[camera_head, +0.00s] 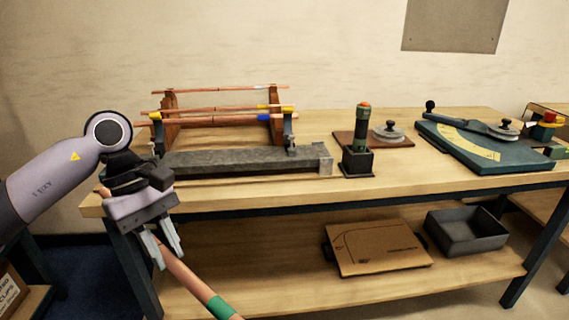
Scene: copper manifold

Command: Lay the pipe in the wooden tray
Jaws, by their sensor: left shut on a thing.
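My left gripper (165,247) is in front of the table's left end, fingers pointing down. It is shut on a copper pipe (188,278) with a green band (220,307) near its lower end. The pipe slants from upper left, behind the gripper, down to the bottom edge of the view. Part of it is hidden by the gripper. My right gripper is not in view. I cannot make out a wooden tray for certain in this view.
The workbench (410,190) carries a wooden rack (170,122) with several pipes, a grey metal block (240,160), a torch-like tool in a black holder (357,160) and a green bending plate (480,148). The lower shelf (290,270) holds a brown panel (378,247) and a dark bin (465,232).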

